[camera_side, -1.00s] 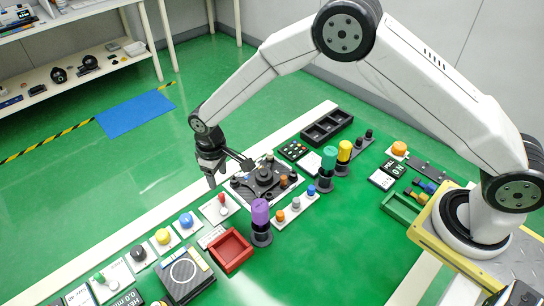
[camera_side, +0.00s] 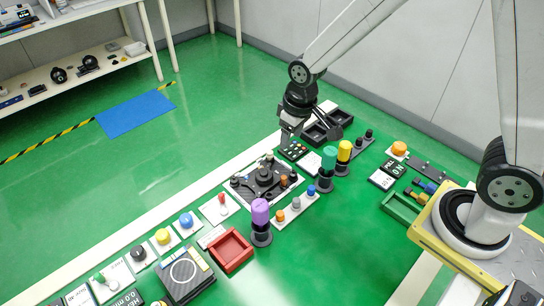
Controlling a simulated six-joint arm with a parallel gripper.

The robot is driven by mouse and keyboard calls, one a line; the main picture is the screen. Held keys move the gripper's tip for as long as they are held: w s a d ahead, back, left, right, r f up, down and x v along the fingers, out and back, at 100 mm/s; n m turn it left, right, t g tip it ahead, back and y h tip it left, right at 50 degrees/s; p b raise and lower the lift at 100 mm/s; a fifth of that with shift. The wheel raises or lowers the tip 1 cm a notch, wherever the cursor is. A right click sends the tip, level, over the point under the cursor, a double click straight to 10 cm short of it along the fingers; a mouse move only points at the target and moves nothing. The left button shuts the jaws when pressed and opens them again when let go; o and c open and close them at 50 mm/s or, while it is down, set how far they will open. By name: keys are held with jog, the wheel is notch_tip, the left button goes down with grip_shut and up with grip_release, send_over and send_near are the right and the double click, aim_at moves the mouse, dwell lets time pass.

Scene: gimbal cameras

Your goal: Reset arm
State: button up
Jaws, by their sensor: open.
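My gripper (camera_side: 311,143) hangs from the white arm over the back part of the green table (camera_side: 330,233). Its two dark fingers are spread apart with nothing between them. The height of the fingers above the table is hard to tell.
The table's front middle is clear.

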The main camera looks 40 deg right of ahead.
jog(key=s+d+r+m, duration=0.1)
jog(key=s+d, duration=0.1)
jog(key=s, duration=0.3)
jog(key=s+d+t, duration=0.1)
jog(key=s+d, duration=0.2)
jog(key=s, duration=0.2)
jog(key=shift+s+d+r+m, duration=0.25)
jog(key=shift+s+r+m, duration=0.05)
jog(key=shift+r+m, duration=0.1)
dwell(0.3)
